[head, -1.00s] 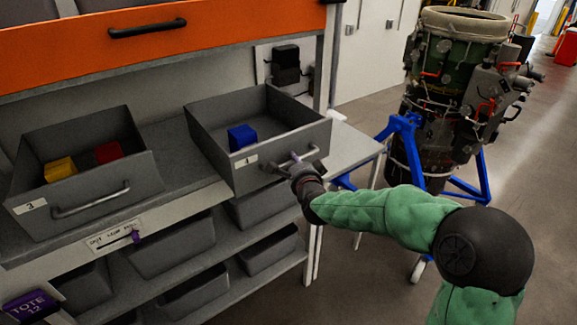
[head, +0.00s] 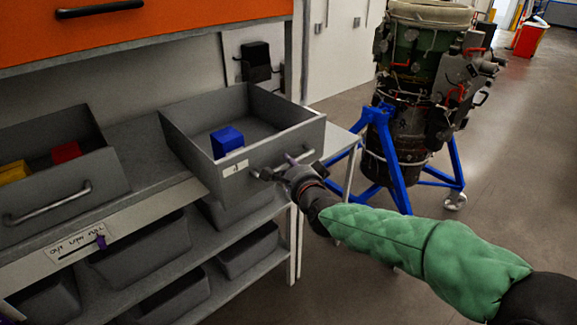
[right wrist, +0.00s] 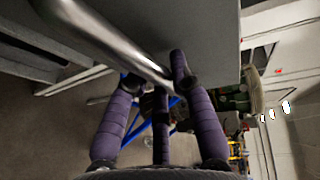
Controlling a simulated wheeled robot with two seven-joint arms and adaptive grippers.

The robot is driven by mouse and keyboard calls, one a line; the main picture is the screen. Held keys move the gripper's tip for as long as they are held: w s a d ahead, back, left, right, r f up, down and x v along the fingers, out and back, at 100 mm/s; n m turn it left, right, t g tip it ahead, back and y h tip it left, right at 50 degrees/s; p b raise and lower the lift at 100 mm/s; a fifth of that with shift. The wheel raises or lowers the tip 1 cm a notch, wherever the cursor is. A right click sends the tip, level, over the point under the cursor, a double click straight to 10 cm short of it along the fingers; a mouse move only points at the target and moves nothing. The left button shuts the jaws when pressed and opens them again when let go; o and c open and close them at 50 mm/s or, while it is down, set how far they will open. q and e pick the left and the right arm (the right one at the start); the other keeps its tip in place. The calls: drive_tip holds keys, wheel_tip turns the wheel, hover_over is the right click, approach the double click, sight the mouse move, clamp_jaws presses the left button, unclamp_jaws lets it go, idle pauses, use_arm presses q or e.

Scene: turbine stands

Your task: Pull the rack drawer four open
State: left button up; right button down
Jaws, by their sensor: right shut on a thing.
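The grey rack drawer four (head: 212,178) stands pulled out at the right end of the grey shelf in the head view. In the right wrist view the shiny handle bar (right wrist: 110,40) runs diagonally past the purple fingers of the gripper (right wrist: 155,75). The exact finger contact is partly hidden.
Another grey drawer (head: 105,190) with yellow and red blocks stands to the left. Grey bins (head: 250,250) sit on the shelf below. A turbine on a blue stand (head: 395,165) is behind and right of my arm. Open floor (head: 520,180) lies right.

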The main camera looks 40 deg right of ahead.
drive_tip(key=c, duration=1)
unclamp_jaws()
drive_tip(key=shift+c, duration=0.2)
drive_tip(key=v, duration=1.2)
